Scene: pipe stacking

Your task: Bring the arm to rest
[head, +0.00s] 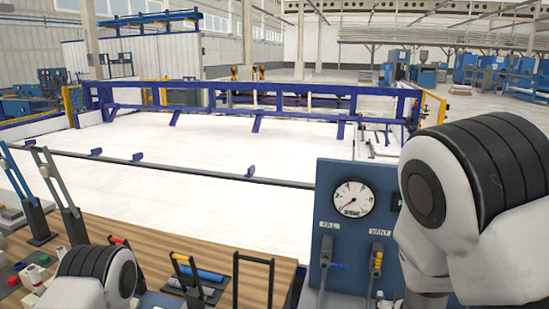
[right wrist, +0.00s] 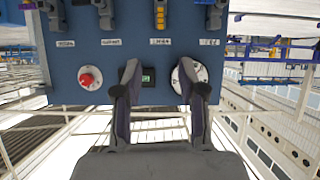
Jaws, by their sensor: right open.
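My right arm fills the right side of the head view, in front of part of the blue control panel (head: 338,240). My right gripper (right wrist: 162,92) shows clearly in the right wrist view. Its two dark fingers are apart with nothing between them. The panel appears upside down behind the fingers, with a red button (right wrist: 90,78), a small green display (right wrist: 148,75) and a round dial partly covered by the right finger. I cannot tell the distance from the fingers to the panel. A rounded part of my left arm shows at the bottom left of the head view; its gripper is out of sight.
The panel carries a pressure gauge (head: 352,199) and levers (head: 326,250). A wooden bench (head: 140,240) at the lower left holds black stands (head: 72,222) and a blue pipe piece (head: 203,274). A white-floored area with a blue rail frame (head: 250,112) lies beyond.

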